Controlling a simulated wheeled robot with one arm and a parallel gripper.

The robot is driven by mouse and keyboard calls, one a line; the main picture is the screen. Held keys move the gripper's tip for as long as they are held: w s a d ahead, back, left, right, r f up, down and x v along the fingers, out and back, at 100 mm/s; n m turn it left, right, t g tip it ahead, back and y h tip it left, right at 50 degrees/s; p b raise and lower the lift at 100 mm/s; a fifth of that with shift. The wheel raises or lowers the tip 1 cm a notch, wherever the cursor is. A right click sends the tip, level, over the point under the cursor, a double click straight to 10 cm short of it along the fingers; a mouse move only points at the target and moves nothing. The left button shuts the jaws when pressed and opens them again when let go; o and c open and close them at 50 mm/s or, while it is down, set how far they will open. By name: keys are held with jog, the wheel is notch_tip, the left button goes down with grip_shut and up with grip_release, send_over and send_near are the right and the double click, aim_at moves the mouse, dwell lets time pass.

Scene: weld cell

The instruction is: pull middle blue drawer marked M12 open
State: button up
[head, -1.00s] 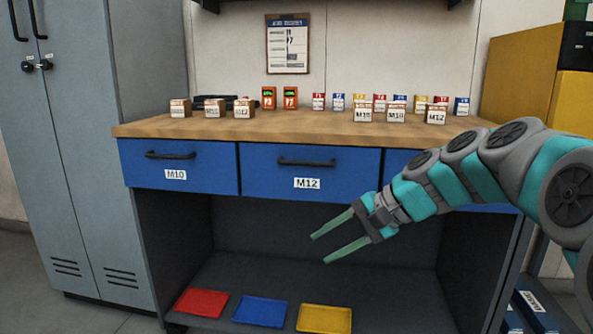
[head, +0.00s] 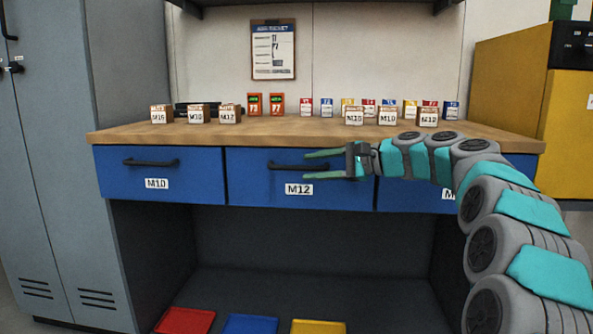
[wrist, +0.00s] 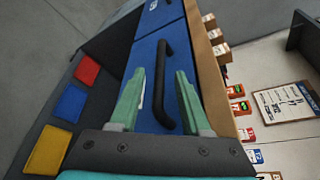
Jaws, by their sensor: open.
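The middle blue drawer marked M12 (head: 252,188) is under the bench top, and its front looks flush with the drawers beside it. Its black bar handle (head: 285,166) runs along the upper part of the front. My gripper (head: 307,164) is open in front of this drawer, its green fingers pointing left, one above and one below the handle's level. In the wrist view, the handle (wrist: 162,80) shows beyond and between the spread fingers (wrist: 157,88). I cannot tell whether a finger touches the handle; nothing is held.
Drawer M10 (head: 115,180) is to the left, and another blue drawer (head: 412,200) is partly behind my arm. Small boxes stand on the wooden bench top (head: 300,131). Red (head: 186,321), blue (head: 251,325) and yellow (head: 318,327) trays lie on the low shelf.

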aim_at(305, 167)
jog(key=x, duration=0.4)
jog(key=shift+w+a, duration=0.15)
jog(key=shift+a, duration=0.15)
grip_shut()
dwell(1.1)
